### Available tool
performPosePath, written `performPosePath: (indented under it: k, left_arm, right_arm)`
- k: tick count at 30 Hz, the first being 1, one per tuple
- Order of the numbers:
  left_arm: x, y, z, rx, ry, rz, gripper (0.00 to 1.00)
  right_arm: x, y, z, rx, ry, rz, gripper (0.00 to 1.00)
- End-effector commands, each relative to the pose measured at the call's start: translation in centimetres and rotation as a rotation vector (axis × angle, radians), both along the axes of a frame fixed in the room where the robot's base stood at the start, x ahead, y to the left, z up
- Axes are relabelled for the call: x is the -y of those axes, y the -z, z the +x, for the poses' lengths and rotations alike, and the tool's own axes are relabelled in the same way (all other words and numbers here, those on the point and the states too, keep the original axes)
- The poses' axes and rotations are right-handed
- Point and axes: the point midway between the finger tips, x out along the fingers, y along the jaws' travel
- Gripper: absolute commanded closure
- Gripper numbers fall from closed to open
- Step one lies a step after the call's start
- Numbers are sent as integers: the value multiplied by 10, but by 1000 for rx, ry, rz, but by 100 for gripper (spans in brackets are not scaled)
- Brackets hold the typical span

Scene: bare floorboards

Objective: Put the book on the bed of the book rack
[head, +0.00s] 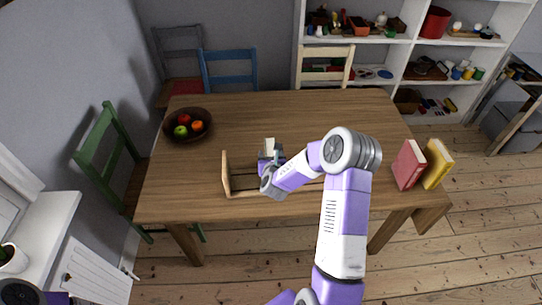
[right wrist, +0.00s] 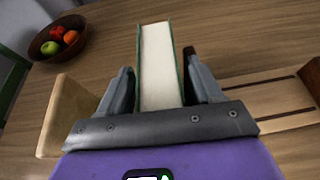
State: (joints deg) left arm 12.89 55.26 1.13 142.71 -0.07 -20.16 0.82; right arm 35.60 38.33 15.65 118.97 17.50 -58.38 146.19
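The book (right wrist: 160,65), with a green cover and pale page edges, stands between the fingers of my right gripper (right wrist: 160,85) in the right wrist view. The fingers are close against both covers, so the gripper looks shut on it. In the head view the right gripper (head: 270,163) and the book's pale edge (head: 269,143) are by the left part of the wooden book rack (head: 226,174). The rack's upright end panel is left of the gripper, and its slatted bed (right wrist: 265,95) shows to the right. My arm hides much of the rack in the head view. The left gripper is not in view.
A red book (head: 409,165) and a yellow book (head: 437,163) stand near the right side of the table (head: 310,115). A dark bowl of fruit (head: 197,133) is at the table's left. The far middle of the table is clear. Chairs and shelves stand behind it.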

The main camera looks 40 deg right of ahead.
Motion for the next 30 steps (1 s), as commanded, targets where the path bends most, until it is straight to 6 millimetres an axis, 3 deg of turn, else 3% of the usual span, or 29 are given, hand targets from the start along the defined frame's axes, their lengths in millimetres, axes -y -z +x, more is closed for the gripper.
performPosePath:
  k: [13,30]
  left_arm:
    - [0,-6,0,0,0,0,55]
    - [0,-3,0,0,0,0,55]
  right_arm:
    - [0,-5,0,0,0,0,28]
    - [-50,-42,-80,-1,-3,-1,28]
